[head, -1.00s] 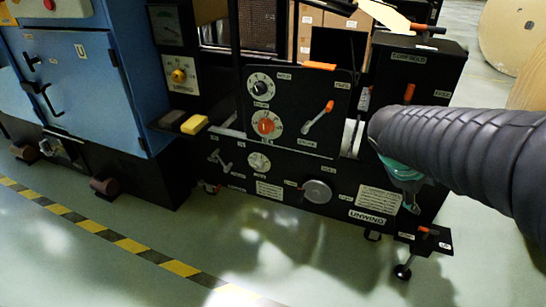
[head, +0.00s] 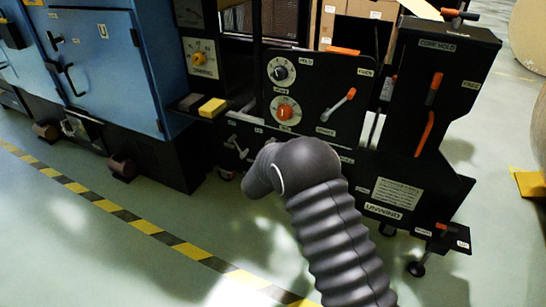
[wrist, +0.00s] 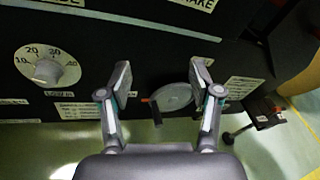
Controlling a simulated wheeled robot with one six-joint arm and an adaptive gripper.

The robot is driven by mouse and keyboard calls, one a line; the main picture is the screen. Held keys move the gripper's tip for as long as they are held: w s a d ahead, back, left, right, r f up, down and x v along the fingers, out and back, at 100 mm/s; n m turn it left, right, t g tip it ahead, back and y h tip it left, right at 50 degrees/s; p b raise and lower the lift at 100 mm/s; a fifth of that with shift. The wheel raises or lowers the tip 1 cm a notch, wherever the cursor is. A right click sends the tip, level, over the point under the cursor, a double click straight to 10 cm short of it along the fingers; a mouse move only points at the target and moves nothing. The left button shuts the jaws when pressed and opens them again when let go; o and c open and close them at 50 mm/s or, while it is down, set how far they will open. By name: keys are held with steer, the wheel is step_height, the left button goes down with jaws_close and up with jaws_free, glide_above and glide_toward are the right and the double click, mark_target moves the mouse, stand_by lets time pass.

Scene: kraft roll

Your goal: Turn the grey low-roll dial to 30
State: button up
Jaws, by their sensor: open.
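The grey low-roll dial (wrist: 47,72) shows at the left of the wrist view, a grey knob on a white round plate marked 10, 20, 30 and 40. I cannot tell for sure which number its pointer meets. My gripper (wrist: 158,84) is open and empty, to the right of the dial and apart from it. In the head view my arm hides the dial and the gripper's fingers.
A grey round disc (wrist: 175,97) shows between my fingers, farther off on the panel. Above in the head view are a black-white dial (head: 281,71), a red dial (head: 285,112) and an orange-tipped lever (head: 339,105). A blue cabinet (head: 105,60) stands left.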

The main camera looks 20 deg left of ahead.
steer(key=s+a+f+n+t+y, duration=0.2)
steer(key=s+a+f+n+y, duration=0.2)
steer(key=a+f+n+y, duration=0.55)
steer(key=w+a+f+m+h+b, duration=0.1)
steer(key=w+a+f+h, duration=0.1)
steer(key=w, duration=1.2)
steer(key=shift+a+h, duration=0.85)
steer(key=shift+a, duration=0.15)
steer(key=shift+m, duration=0.25)
steer(key=c, duration=1.1)
